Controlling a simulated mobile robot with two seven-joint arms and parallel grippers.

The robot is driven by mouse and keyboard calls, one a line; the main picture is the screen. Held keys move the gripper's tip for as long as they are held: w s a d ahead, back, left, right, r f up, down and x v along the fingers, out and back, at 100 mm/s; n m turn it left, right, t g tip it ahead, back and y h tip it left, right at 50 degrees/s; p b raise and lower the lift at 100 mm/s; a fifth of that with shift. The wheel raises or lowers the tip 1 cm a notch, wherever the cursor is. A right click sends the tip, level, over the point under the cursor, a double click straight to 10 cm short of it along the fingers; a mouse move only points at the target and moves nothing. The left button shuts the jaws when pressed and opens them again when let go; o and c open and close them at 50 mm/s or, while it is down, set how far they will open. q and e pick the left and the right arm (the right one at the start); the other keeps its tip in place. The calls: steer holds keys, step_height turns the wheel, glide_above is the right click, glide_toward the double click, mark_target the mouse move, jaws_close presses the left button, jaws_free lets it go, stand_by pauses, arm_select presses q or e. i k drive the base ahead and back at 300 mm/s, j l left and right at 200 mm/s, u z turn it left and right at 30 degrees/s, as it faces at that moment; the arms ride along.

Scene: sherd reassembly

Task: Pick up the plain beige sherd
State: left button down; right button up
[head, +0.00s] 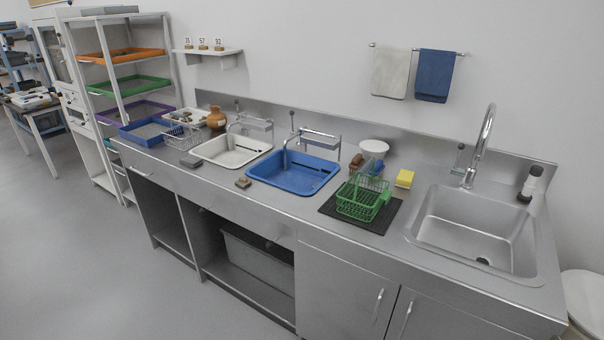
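No piece can be surely told as the plain beige sherd at this distance. A small brownish-beige piece (243,183) lies on the steel counter (222,190), at the front left corner of the blue basin; I cannot tell whether it is a sherd. A white tray (187,117) at the counter's far left end holds small pieces too small to make out. Neither my left nor my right gripper is in view.
A white basin (231,151), a blue basin (293,171), a green rack (361,198) on a black mat (389,216) and a steel sink (477,232) fill the counter. A brown jug (216,118) stands behind. The floor (90,265) in front is clear.

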mark_target(243, 182)
steer(key=i+j+z, duration=0.1)
steer(key=i, duration=0.3)
steer(key=i+j+z, duration=0.1)
steer(key=i, duration=0.25)
steer(key=i+j+z, duration=0.1)
steer(key=i+j, duration=0.15)
steer(key=i, duration=0.15)
